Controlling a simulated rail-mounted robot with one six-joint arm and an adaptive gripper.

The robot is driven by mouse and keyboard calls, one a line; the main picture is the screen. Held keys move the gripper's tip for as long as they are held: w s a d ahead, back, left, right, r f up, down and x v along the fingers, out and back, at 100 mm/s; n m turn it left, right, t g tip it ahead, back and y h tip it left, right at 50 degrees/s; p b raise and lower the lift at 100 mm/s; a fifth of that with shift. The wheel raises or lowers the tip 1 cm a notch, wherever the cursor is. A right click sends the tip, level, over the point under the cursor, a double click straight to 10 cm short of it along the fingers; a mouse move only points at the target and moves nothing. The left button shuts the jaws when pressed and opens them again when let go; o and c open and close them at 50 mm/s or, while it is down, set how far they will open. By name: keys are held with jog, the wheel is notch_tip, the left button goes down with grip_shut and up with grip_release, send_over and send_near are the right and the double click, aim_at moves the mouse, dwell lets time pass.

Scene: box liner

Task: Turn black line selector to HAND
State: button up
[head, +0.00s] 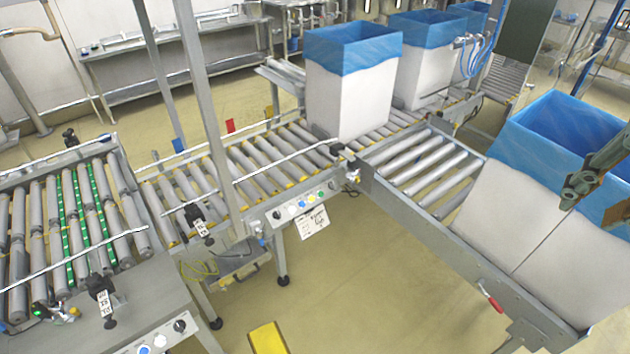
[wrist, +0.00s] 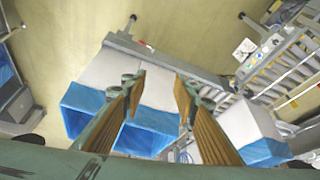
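A control panel (head: 302,204) on the side of the middle conveyor carries a black selector knob (head: 276,214) at its left end, a row of coloured buttons and a hanging paper label. A second black knob (head: 180,326) is on the lower-left conveyor's panel. I cannot tell which one is the line selector, and both knob positions are too small to read. My gripper (wrist: 160,95) is open and empty, with its two fingers apart above the lined boxes. In the head view, part of it shows at the right edge, far from both panels.
White boxes with blue liners stand on the rollers, one at the centre (head: 350,95) and more behind. A large lined pair (head: 530,215) is at the right, below my gripper. An upright post (head: 205,100) stands left of the middle panel. Floor before that panel is mostly clear.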

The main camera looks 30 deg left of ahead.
jog(key=w+a+f+y, duration=0.1)
jog(key=w+a+f, duration=0.3)
jog(key=w+a, duration=0.35)
jog(key=w+a+f+m+t, duration=0.1)
jog(key=w+a+f, duration=0.3)
jog(key=w+a, duration=0.35)
jog(key=w+a+f+y, duration=0.1)
jog(key=w+a+f, duration=0.45)
jog(key=w, duration=0.35)
jog(key=w+a+f+y, duration=0.1)
jog(key=w+a+f, duration=0.1)
jog(key=a+f, duration=0.3)
jog(key=w+a+f, duration=0.2)
jog(key=a, duration=0.5)
jog(key=m+g+y+b, duration=0.2)
jog(key=g+y, duration=0.1)
jog(key=y, duration=0.2)
send_near(279, 214)
jog(key=v, duration=0.5)
jog(key=shift+s+d+r, duration=0.1)
jog(key=shift+s, duration=0.05)
jog(key=shift+b+x, duration=0.95)
jog(key=shift+x, duration=5.95)
jog(key=shift+d, duration=0.1)
jog(key=shift+c, duration=0.6)
